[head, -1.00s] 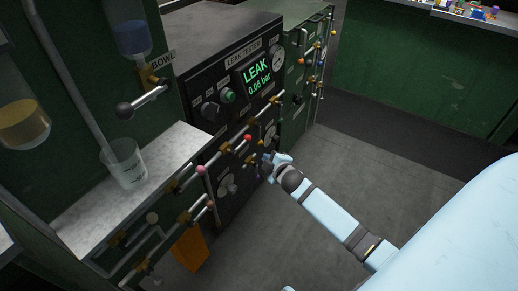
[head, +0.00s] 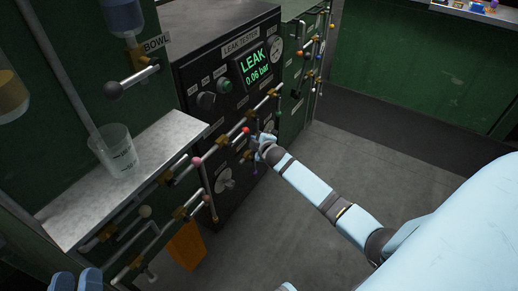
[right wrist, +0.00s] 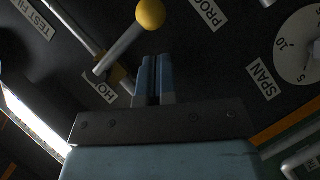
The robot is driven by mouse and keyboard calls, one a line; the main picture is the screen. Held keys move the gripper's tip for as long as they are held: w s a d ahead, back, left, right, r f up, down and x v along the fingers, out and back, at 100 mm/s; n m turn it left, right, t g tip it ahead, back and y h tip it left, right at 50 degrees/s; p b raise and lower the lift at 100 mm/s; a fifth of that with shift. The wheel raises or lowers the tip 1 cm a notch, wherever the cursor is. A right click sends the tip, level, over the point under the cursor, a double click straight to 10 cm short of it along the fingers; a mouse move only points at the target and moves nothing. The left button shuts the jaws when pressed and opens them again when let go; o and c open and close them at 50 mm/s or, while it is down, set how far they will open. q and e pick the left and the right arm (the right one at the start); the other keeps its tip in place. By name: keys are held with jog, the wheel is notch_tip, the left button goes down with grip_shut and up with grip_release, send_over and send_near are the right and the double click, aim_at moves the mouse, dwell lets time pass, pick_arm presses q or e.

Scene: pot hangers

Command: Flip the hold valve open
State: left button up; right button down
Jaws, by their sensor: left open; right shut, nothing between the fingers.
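The hold valve's lever (right wrist: 122,47) shows in the right wrist view, a metal bar with a yellow ball (right wrist: 150,14) on its upper end. Its lower end meets a brass fitting on a pipe, beside a partly covered label starting "HO" (right wrist: 97,88). My right gripper (right wrist: 155,62) is shut and empty, its fingertips just below the ball and right of the bar; contact is not clear. In the head view my right gripper (head: 262,140) is at the leak tester's front and covers part of the valves there. My left gripper (head: 77,282) is open and empty at the bottom left.
The leak tester display (head: 254,65) reads LEAK 0.06 bar. A red-tipped lever (head: 245,130) and several other valves and pipes crowd the front. A clear beaker (head: 115,150) stands on the metal shelf (head: 70,208) at left. The floor (head: 290,230) in front is clear.

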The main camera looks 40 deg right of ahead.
jog(key=shift+w+d+f+b, duration=0.3)
jog(key=shift+w+d+f, duration=0.25)
jog(key=shift+d+f, duration=0.25)
jog(key=shift+r, duration=0.1)
